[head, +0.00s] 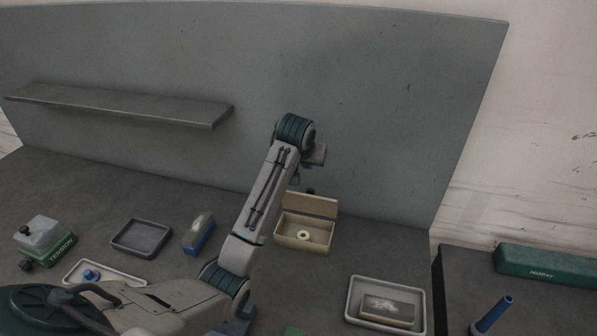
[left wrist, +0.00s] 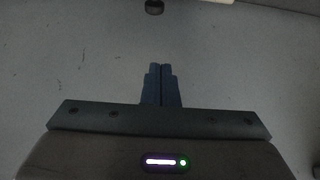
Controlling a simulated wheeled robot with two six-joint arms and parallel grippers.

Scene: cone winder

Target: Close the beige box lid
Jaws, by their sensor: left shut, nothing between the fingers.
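The beige box (head: 290,243) stands on the table right of my left forearm. Its lid (head: 312,205) is open, standing up at the back of the box. A small pale ring (head: 303,235) lies inside. My left gripper (head: 313,156) is above and behind the lid; its fingertips are hard to make out in the head view. In the left wrist view its two blue fingers (left wrist: 160,84) are together with nothing between them. A dark round knob (left wrist: 154,7) shows ahead of them at the top edge. My right gripper is not in view.
A grey panel (head: 380,110) rises behind the table, with a shelf (head: 120,104) at left. A light tray (head: 352,310) holding a block stands at front right.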

